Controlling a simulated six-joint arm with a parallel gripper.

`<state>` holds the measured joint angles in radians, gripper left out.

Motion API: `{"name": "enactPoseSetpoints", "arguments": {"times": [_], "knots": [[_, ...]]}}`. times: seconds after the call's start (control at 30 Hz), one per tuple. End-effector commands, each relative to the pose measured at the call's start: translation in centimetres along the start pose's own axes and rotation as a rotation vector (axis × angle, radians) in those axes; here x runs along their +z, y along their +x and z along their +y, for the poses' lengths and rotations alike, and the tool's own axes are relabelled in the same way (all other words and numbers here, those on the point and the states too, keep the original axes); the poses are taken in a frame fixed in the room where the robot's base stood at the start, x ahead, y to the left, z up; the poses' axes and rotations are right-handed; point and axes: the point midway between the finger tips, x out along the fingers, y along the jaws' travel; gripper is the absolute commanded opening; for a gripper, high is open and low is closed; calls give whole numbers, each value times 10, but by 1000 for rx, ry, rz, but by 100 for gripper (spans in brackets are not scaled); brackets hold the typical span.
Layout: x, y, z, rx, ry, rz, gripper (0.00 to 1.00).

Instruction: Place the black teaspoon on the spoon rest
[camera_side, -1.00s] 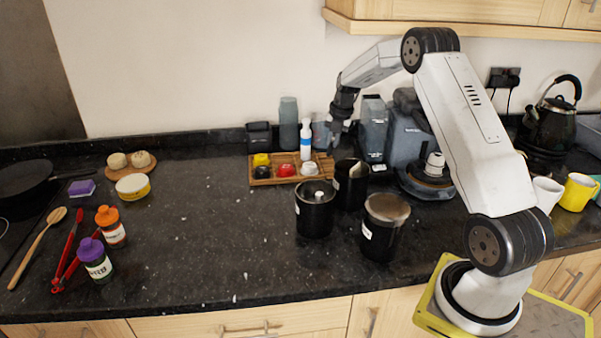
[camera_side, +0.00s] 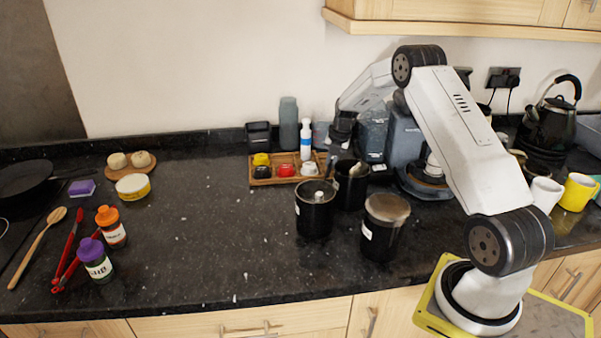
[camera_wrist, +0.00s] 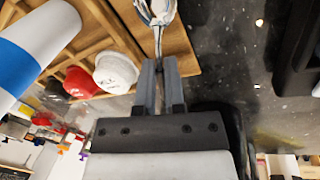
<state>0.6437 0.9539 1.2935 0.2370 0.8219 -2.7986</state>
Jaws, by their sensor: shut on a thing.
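My gripper (camera_wrist: 160,82) is shut on a thin spoon-like utensil in the wrist view. The shiny, grey-looking bowl of this teaspoon (camera_wrist: 155,12) points away from the fingers, at the top edge over a wooden surface. It looks metallic rather than plainly black here. In the side view my wrist hangs above the right end of the wooden tray, behind the black canisters. The fingers and spoon are too small there to make out clearly. I cannot pick out a spoon rest with certainty in either view.
The wooden tray (camera_side: 262,181) holds several small coloured pots and a blue-banded white bottle (camera_side: 306,140). Open black canisters (camera_side: 315,215) stand in front of it, and a grey coffee machine (camera_side: 404,150) to the right. The counter's left middle is clear.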

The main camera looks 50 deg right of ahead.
Motion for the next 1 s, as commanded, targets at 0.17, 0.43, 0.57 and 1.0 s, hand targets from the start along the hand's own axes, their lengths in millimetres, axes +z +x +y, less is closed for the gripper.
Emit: {"name": "enactPoseSetpoints", "arguments": {"times": [0.17,0.43,0.57,1.0], "knots": [[0,0,0,0,0,-1,0],[0,4,-1,0,0,-1,0],[0,7,-1,0,0,0,0],[-1,16,-4,-3,0,1,34]]}}
